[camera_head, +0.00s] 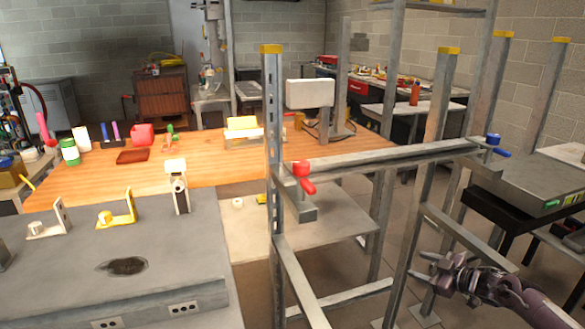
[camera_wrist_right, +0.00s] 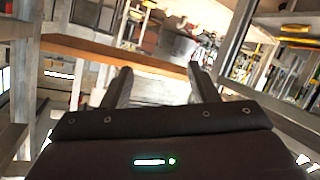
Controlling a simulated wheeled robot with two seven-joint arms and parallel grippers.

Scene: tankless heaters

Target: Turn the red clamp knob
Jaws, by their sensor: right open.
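The red clamp knob (camera_head: 303,174) sits on the near-left end of a grey metal rack's crossbar, beside an upright post in the middle of the head view. Its red handle points down and to the right. My right gripper (camera_head: 426,267) is open and empty at the lower right of the head view, well to the right of and below the knob. In the right wrist view its two fingers (camera_wrist_right: 160,88) are spread with nothing between them. I cannot make out the red knob in the wrist view. My left gripper is not in view.
A similar blue knob (camera_head: 493,144) is on the crossbar's far right end. The metal rack (camera_head: 273,120) has posts and rails between the knob and my right gripper. A wooden workbench (camera_head: 90,180) and a grey table (camera_head: 75,265) stand to the left.

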